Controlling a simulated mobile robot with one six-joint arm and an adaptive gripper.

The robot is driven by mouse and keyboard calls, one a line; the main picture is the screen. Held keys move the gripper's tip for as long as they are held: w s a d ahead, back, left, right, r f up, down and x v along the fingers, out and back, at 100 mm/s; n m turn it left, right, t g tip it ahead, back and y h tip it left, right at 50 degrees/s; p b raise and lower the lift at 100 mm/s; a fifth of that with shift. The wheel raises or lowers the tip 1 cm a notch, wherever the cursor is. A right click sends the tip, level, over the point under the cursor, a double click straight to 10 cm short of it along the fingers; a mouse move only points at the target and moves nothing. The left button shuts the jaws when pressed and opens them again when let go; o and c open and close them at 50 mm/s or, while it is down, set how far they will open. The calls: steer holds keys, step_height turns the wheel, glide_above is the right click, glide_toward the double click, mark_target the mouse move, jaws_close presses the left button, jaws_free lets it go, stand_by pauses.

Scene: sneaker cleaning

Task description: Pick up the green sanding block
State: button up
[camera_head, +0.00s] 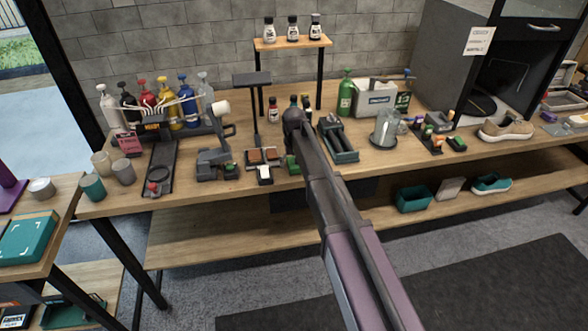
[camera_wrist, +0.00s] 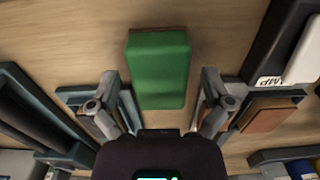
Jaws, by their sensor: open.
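The green sanding block (camera_wrist: 158,68) lies on the wooden bench top, upright in the wrist view, with a brown layer along its far edge. In the head view a small part of the green block (camera_head: 291,163) shows just left of my arm. My gripper (camera_wrist: 159,92) is open and empty, with one finger on each side of the block's near half. Gaps of bare wood show between the block and both fingers. In the head view my arm hides most of the gripper, whose wrist (camera_head: 295,116) is over the bench.
Brown-topped blocks (camera_wrist: 268,117) lie close to the right finger. A dark grey tray (camera_wrist: 40,110) lies close to the left finger. A black item with a white piece (camera_wrist: 303,52) is at upper right. Bare wood (camera_wrist: 70,35) lies left of the block. A T-shaped stand (camera_head: 252,79) rises left of my arm.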

steer(key=shift+c, duration=0.2)
stand_by(0.4)
steer(key=c, duration=1.1)
